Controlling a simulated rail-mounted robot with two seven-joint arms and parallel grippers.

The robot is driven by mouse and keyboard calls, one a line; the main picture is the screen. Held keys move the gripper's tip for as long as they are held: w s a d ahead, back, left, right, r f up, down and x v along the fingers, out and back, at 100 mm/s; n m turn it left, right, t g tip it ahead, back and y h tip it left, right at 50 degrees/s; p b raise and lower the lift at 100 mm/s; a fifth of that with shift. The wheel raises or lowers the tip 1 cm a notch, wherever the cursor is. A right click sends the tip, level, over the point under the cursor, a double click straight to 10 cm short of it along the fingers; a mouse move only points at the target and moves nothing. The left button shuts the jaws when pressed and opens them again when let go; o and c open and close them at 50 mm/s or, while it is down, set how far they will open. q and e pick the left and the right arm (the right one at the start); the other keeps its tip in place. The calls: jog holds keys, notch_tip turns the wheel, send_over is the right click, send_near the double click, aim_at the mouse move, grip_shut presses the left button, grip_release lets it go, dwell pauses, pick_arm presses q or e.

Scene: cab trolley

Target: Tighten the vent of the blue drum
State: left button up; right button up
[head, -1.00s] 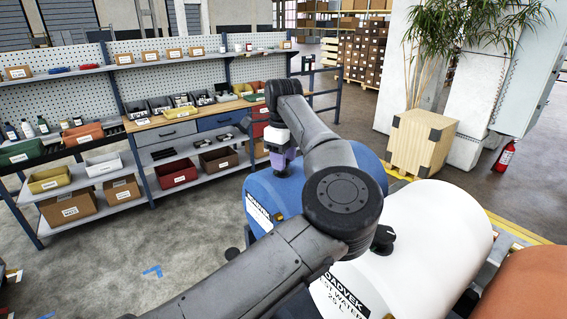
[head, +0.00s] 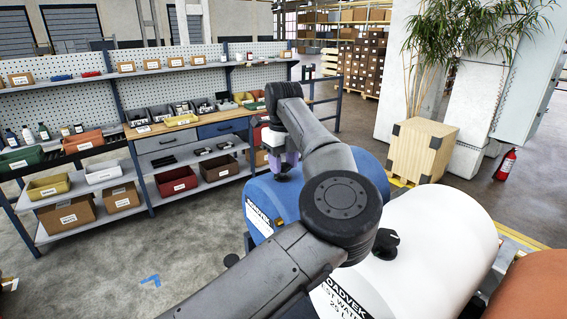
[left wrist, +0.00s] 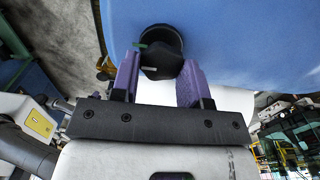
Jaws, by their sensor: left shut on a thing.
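The blue drum (head: 262,198) lies on its side in the middle of the head view, with a white label on its end. Its vent is a small black cap (head: 284,177) on top of the drum. My left gripper (head: 284,160) reaches down from above onto the vent, its purple fingers at the cap. In the left wrist view, the fingers (left wrist: 160,80) stand on both sides of the black vent cap (left wrist: 160,62), shut on it, with the blue drum surface (left wrist: 235,45) behind. A small green mark shows beside the cap. My right gripper is not in view.
A white drum (head: 440,235) lies right of the blue drum, with a black cap (head: 385,243) on top. An orange drum (head: 530,290) is at the lower right. Shelves with bins (head: 120,170) stand behind left. A wooden planter (head: 420,150) stands behind right.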

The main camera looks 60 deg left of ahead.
aim_at(283, 165)
pick_arm(q)
jog(key=o, duration=0.9)
jog(key=shift+r+p, duration=0.45)
jog(key=shift+r, duration=6.45)
